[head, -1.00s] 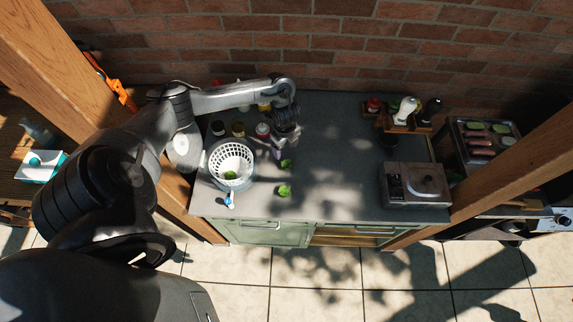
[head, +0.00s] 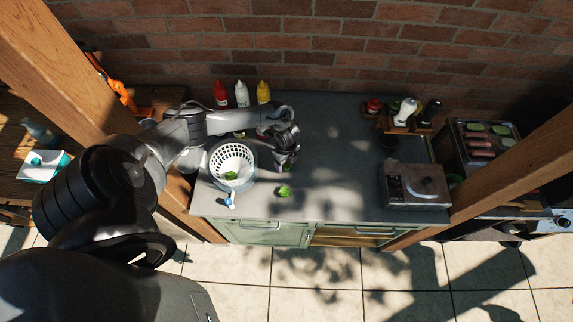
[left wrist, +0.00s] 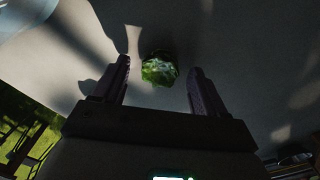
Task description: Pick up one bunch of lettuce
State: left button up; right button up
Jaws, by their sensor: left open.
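One bunch of lettuce (head: 284,191) lies on the grey countertop (head: 340,150), near its front edge. A piece of green lettuce (head: 231,175) shows in the white colander (head: 233,152). My right gripper is not in view.
The colander sits in a bowl just left of my left gripper. Red, white and yellow bottles (head: 242,94) stand at the back. A metal appliance (head: 415,185) stands on the right. The counter's middle is clear. A small blue-and-white item (head: 230,200) lies at the front.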

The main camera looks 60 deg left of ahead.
pick_arm(q)
jog(key=c, duration=1.1)
jog(key=shift+r, duration=0.15)
